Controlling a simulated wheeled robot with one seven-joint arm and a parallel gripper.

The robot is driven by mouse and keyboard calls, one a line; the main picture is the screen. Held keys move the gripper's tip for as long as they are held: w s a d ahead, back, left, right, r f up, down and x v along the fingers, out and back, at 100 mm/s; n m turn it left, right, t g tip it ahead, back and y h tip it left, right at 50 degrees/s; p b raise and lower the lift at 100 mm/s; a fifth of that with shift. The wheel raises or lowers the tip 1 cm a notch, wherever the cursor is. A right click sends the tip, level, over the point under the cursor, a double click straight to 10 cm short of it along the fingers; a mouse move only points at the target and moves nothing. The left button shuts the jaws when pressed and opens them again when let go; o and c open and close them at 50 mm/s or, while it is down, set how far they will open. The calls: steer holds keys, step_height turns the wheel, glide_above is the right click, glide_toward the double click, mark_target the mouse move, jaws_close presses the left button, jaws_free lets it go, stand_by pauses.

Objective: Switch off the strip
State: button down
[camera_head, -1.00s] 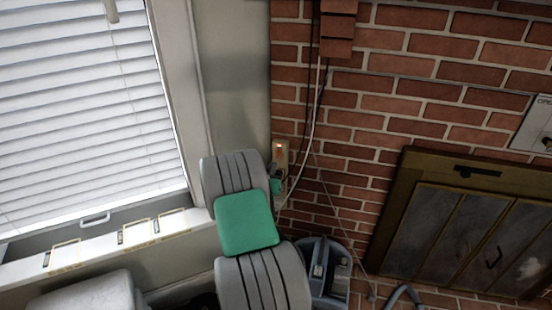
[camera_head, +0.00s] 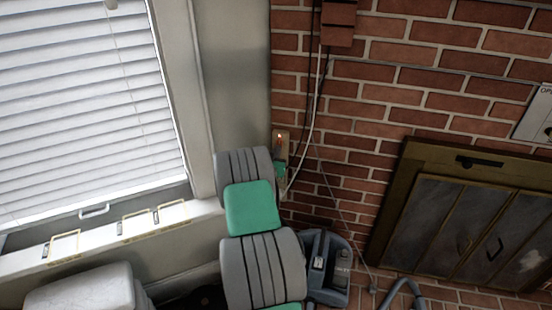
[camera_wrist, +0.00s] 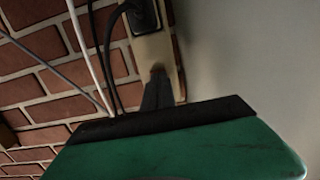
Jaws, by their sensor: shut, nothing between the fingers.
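The power strip (camera_head: 283,142) is a narrow beige bar, mounted upright on the brick wall by the corner. A small orange-red spot, apparently its switch light, shows near its top in the head view. In the wrist view the strip (camera_wrist: 151,48) runs down from the top with a black plug in it. My gripper (camera_wrist: 158,82) is shut and empty, its dark fingers pointing at the strip. The fingertips are at or very near a brownish spot on the strip's end; I cannot tell whether they touch. In the head view my arm hides most of the gripper.
Black and white cords (camera_head: 315,100) hang along the wall beside the strip. A window with blinds (camera_head: 80,90) and its sill are at left. A brass-framed fireplace (camera_head: 450,220) is at right.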

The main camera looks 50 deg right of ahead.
steer(key=s+a+f+h+b, duration=0.1)
steer(key=s+a+b, duration=0.1)
steer(key=a+b, duration=0.4)
steer(key=s+a+f+t+h+b, duration=0.1)
steer(key=s+a+b, duration=0.2)
steer(key=a+b, duration=0.3)
steer(key=shift+s+a+b, duration=0.25)
steer(key=shift+a+b, duration=0.1)
steer(key=shift+b, duration=0.2)
